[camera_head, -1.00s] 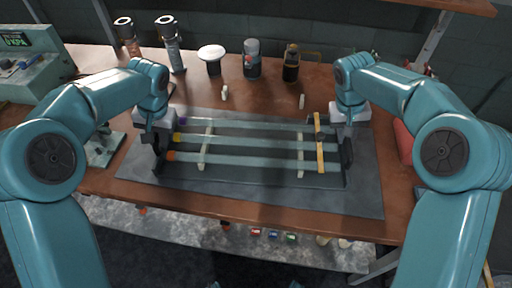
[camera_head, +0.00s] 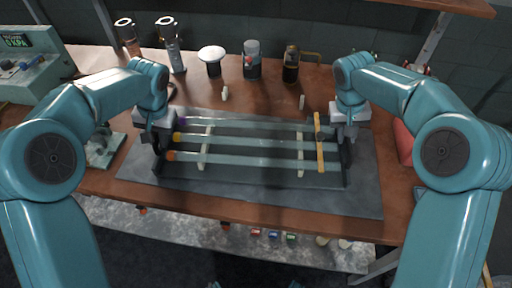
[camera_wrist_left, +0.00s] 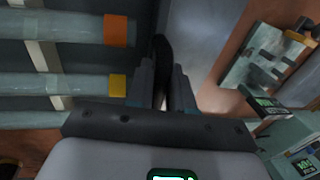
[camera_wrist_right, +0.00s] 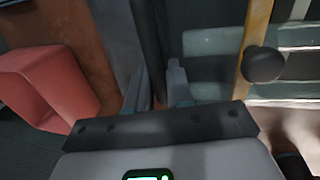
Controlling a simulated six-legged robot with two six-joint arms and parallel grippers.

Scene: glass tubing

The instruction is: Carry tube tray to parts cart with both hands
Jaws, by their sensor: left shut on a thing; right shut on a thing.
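The dark tube tray (camera_head: 250,181) rests on a grey mat on the wooden bench. It holds three pale glass tubes lying side by side, with purple, yellow and orange caps at their left ends. My left gripper (camera_head: 157,146) is shut on the tray's left end; the dark handle (camera_wrist_left: 159,55) shows between its fingers in the left wrist view. My right gripper (camera_head: 347,138) is shut on the tray's right end; the dark end wall (camera_wrist_right: 151,45) runs between its fingers in the right wrist view. The parts cart cannot be made out.
A teal gauge box (camera_head: 28,66) is at the left. A red object (camera_head: 403,141) lies right of the mat. The bench's front edge (camera_head: 250,220) is near the mat.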

